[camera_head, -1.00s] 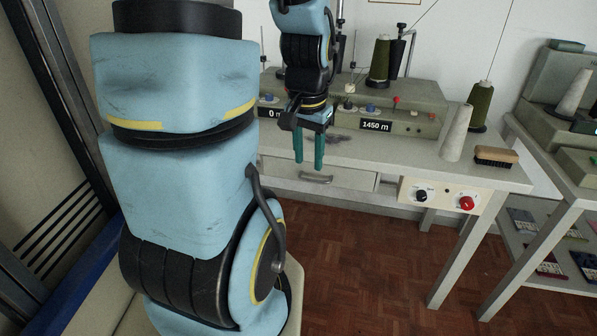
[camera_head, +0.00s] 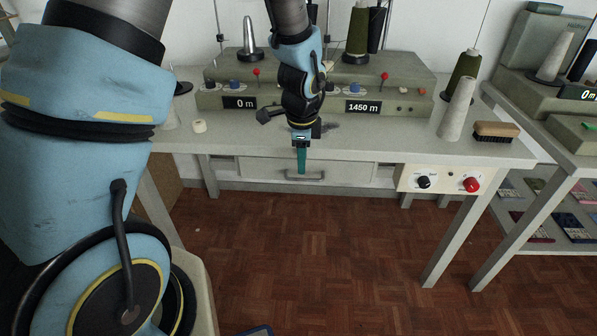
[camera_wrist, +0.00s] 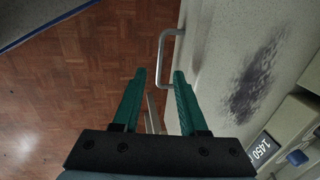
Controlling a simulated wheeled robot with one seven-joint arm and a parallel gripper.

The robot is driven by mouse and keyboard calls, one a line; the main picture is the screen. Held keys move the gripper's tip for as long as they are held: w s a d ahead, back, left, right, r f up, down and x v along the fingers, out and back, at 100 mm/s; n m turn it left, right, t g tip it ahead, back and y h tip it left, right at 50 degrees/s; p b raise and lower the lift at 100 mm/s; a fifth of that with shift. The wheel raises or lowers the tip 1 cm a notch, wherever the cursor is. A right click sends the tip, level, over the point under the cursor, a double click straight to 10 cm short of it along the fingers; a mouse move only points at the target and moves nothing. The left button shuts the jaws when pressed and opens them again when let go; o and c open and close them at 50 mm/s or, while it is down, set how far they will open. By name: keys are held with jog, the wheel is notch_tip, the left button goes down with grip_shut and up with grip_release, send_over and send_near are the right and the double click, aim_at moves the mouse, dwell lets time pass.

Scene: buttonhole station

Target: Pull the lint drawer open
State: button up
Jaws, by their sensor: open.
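The lint drawer (camera_head: 345,173) is a pale grey front under the table top, and it looks closed. Its metal bar handle (camera_head: 308,176) shows just beside my fingertips. My gripper (camera_head: 301,168) hangs in front of the drawer with green fingers pointing down. The handle (camera_wrist: 163,58) lies just ahead of the fingertips there. I cannot tell whether a finger touches it.
The grey table (camera_head: 390,148) carries winding units, thread cones and a brush (camera_head: 496,131). A control panel with a black knob (camera_head: 424,181) and a red knob (camera_head: 471,184) is right of the drawer. Open parquet floor (camera_head: 310,240) lies in front. A dark smudge (camera_wrist: 254,85) marks the table top.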

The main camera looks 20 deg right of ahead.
aim_at(303, 179)
jog(key=f, duration=0.3)
jog(key=w+f, duration=0.1)
jog(key=f, duration=0.1)
jog(key=shift+d+f, duration=0.3)
jog(key=shift+f, duration=0.05)
grip_shut()
dwell(1.2)
